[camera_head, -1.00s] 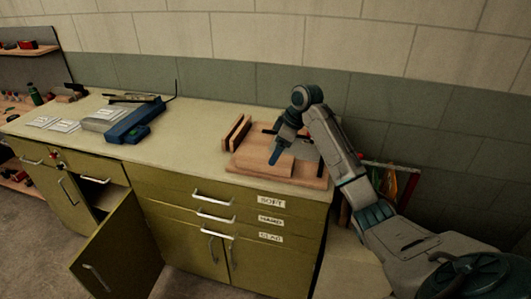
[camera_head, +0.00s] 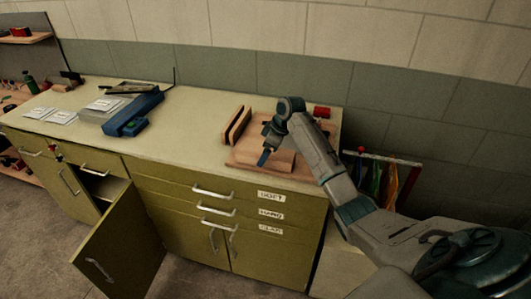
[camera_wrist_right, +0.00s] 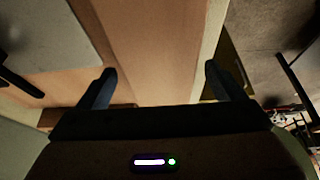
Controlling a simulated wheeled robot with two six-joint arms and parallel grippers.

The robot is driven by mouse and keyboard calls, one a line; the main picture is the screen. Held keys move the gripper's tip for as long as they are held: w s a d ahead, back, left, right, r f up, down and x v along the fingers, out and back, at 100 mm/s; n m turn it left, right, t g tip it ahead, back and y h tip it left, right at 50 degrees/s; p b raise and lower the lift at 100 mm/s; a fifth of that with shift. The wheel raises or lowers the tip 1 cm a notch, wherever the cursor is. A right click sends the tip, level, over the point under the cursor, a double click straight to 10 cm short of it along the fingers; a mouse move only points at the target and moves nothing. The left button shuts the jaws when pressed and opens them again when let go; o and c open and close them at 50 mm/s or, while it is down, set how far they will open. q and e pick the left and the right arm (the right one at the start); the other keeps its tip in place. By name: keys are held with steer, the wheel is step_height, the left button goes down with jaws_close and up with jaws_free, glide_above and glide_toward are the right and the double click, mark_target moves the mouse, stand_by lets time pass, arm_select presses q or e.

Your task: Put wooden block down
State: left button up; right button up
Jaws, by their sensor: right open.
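A wooden block (camera_head: 280,161) lies on the wooden board (camera_head: 242,155) at the right end of the bench, in the head view. My right gripper (camera_head: 264,158) is just over the block's left part, pointing down; the head view does not show whether they touch. In the right wrist view, the fingers of my right gripper (camera_wrist_right: 160,85) are spread apart. A pale wooden surface (camera_wrist_right: 160,40), apparently the block, lies before and between them, with no clear grip on it. My left gripper is not in view.
An upright wooden piece (camera_head: 237,126) stands behind the board's left side. A red object (camera_head: 322,112) sits at the back right. A blue tool (camera_head: 133,115) and white cards (camera_head: 63,116) lie further left. The bench middle (camera_head: 190,130) is clear. A cabinet door (camera_head: 118,242) hangs open below.

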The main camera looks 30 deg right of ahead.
steer(key=shift+w+a+f, duration=0.15)
steer(key=shift+a+f, duration=0.05)
steer(key=shift+f, duration=0.45)
steer(key=shift+c, duration=1.1)
steer(key=c, duration=1.1)
steer(key=shift+w+r, duration=0.1)
steer(key=shift+r, duration=0.05)
steer(key=shift+r, duration=0.25)
step_height(320, 180, up, 2)
steer(key=shift+r+b, duration=0.1)
steer(key=shift+b, duration=0.9)
steer(key=shift+s+a+r+b, duration=0.35)
steer(key=shift+s+a+b, duration=0.25)
steer(key=shift+s+a, duration=1.3)
steer(key=shift+s+a+r+b, duration=0.35)
steer(key=shift+s+a+b, duration=0.3)
steer(key=shift+s+a, duration=1.25)
steer(key=shift+s+a+r+b, duration=0.35)
steer(key=shift+s+a+b, duration=0.25)
steer(key=shift+s+a, duration=1.3)
